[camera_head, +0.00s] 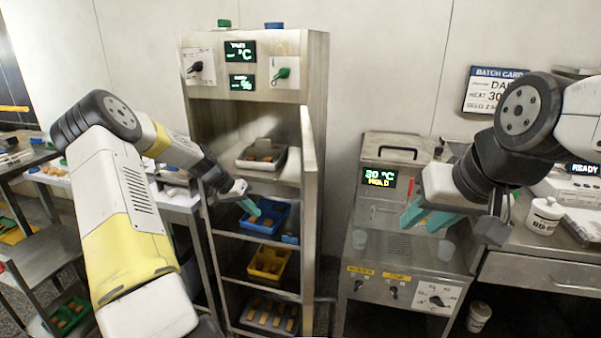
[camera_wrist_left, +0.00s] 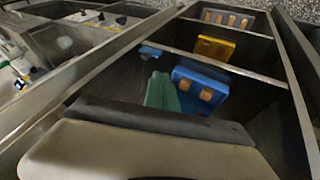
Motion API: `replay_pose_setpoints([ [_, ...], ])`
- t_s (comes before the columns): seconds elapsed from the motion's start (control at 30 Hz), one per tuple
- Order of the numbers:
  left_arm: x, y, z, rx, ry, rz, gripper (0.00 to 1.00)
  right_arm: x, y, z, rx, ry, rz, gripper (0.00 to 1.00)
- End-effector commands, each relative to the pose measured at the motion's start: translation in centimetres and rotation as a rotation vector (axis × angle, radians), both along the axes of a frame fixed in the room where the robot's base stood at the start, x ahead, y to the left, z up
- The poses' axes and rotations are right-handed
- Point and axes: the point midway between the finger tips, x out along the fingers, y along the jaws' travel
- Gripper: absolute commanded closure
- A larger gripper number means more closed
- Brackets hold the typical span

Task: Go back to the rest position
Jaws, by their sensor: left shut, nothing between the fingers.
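My left gripper (camera_head: 248,207) is shut and empty in front of the open shelf cabinet (camera_head: 316,140). In the head view its green fingertips are just at the near left of a blue tray (camera_head: 284,222) with brown pieces; whether they touch it I cannot tell. In the left wrist view the green fingers (camera_wrist_left: 161,92) show beside the blue tray (camera_wrist_left: 203,88). My right gripper (camera_head: 428,216) hangs over the front of the steel machine (camera_head: 400,262) at the right. Its green fingers are visible with a gap between them, and nothing shows held.
A yellow tray (camera_head: 268,263) and a grey tray (camera_head: 270,315) sit on lower shelves; another tray (camera_head: 261,158) is above. The cabinet door (camera_head: 308,200) stands open toward me. A white tub (camera_head: 544,216) stands on the right counter. A steel rack (camera_head: 40,262) is at the left.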

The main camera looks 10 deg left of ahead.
Motion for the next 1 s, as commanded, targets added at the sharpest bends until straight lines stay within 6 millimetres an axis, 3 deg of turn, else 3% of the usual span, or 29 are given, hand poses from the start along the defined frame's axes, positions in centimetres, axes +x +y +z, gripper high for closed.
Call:
replay_pose_setpoints([
  [0.27,-4.4,-4.5,8.3,0.165,0.028,-0.032,1.0,0.0,0.0,0.0,0.0,0.0,0.0,0.67],
  [0.6,-12.3,-8.3,17.1,0.316,0.012,0.022,1.0,0.0,0.0,0.0,0.0,0.0,0.0,0.67],
  [0.8,-17.9,-9.8,21.2,0.356,-0.022,0.087,1.0,0.0,0.0,0.0,0.0,0.0,0.0,0.67],
  [1.0,-23.9,-10.8,24.1,0.353,-0.067,0.161,1.0,0.0,0.0,0.0,0.0,0.0,0.0,0.67],
])
